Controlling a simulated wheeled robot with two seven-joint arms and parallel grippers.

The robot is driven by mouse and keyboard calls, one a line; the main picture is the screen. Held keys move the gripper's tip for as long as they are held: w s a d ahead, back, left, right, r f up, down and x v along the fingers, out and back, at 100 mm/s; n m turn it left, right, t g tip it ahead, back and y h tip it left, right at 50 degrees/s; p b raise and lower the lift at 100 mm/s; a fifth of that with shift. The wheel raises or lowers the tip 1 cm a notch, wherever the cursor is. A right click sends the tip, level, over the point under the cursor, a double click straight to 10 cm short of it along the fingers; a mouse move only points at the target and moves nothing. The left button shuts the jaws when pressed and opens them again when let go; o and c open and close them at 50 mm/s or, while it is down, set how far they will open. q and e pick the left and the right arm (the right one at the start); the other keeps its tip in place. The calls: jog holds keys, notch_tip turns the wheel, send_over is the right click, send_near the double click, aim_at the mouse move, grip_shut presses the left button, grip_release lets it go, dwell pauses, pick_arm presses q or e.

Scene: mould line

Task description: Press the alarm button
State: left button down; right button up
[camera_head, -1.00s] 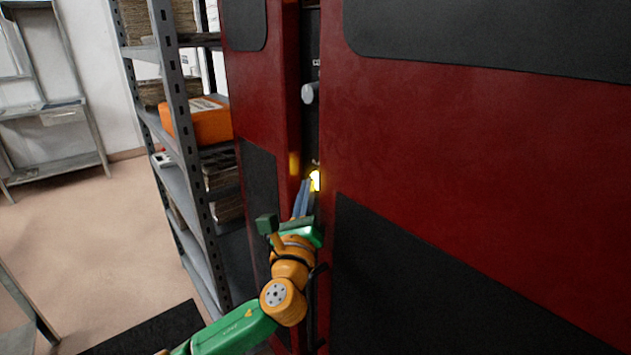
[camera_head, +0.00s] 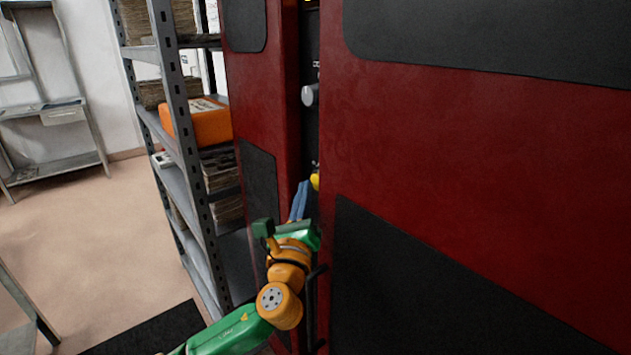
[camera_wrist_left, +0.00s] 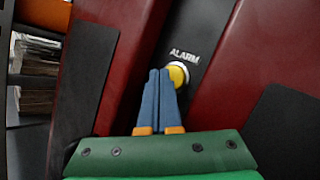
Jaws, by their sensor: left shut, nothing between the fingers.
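The alarm button (camera_wrist_left: 178,75) is a yellow round button in a pale ring, under the word ALARM, on a dark strip between two red panels. In the head view the button (camera_head: 315,181) is unlit and partly hidden by the red panel edge. My left gripper (camera_head: 303,184) is just below and left of it, its blue fingers pointing up. In the left wrist view the left gripper's fingers (camera_wrist_left: 159,72) are together and empty, beside the button's left edge. I cannot tell whether they touch it. My right gripper is not in view.
The large red panel (camera_head: 480,130) with dark patches fills the right side. A grey knob (camera_head: 309,95) sits higher on the dark strip. A metal shelf (camera_head: 178,110) with an orange case (camera_head: 205,122) stands to the left. Open floor (camera_head: 95,230) lies farther left.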

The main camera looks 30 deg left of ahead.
pick_arm(q)
jog(key=shift+s+a, duration=0.1)
jog(key=shift+s, duration=0.2)
jog(key=s, duration=0.1)
jog(key=s+a, duration=0.1)
jog(key=s, duration=0.1)
jog(key=s+a, duration=0.1)
jog(key=shift+s+p, duration=0.3)
dwell(0.7)
